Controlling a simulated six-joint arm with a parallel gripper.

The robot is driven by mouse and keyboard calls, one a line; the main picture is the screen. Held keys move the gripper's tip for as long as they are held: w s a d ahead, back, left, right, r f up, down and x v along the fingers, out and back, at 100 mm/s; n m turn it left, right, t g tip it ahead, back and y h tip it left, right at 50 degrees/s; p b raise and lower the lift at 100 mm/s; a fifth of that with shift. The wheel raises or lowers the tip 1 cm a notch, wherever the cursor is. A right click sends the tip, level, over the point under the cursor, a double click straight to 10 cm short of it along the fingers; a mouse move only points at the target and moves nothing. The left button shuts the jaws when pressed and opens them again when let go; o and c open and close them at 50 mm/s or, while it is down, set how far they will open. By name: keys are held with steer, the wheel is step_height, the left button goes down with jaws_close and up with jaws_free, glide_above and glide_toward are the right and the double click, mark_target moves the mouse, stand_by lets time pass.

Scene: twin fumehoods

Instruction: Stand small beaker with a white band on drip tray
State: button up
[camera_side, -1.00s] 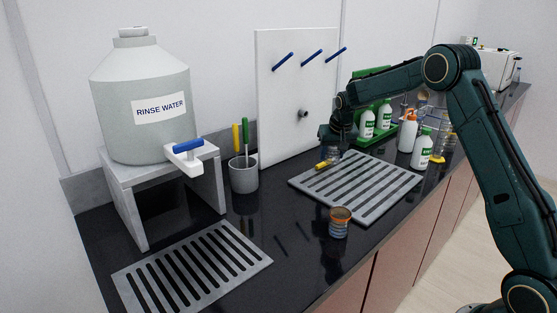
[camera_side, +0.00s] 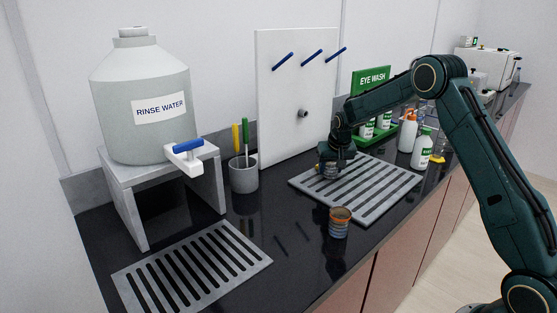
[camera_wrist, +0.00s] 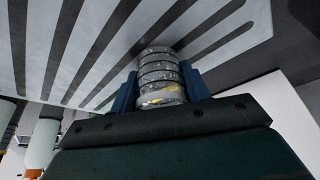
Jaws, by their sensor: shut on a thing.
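My gripper (camera_wrist: 160,90) is shut on a small clear beaker (camera_wrist: 160,70) with several pale and grey rings around it. Its blue fingers press on both sides, and yellow shows near its lower end in the wrist view. In the side view my gripper (camera_side: 336,163) is low over the back left part of the slatted grey tray (camera_side: 385,185) by the white peg board. The beaker is mostly hidden there, so I cannot tell whether it touches the tray. A second slotted tray (camera_side: 264,262) lies at the front left below the rinse-water tap.
An orange-rimmed banded beaker (camera_side: 339,224) stands on the dark counter in front of the slatted tray. A grey cup (camera_side: 244,178) with brushes stands left of it. Several bottles, including a white one (camera_side: 421,150), stand right. The tray's right half is clear.

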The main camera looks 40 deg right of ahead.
steer(key=shift+f, duration=0.15)
steer(key=o, duration=1.1)
steer(key=v, duration=1.2)
steer(key=shift+r, duration=0.25)
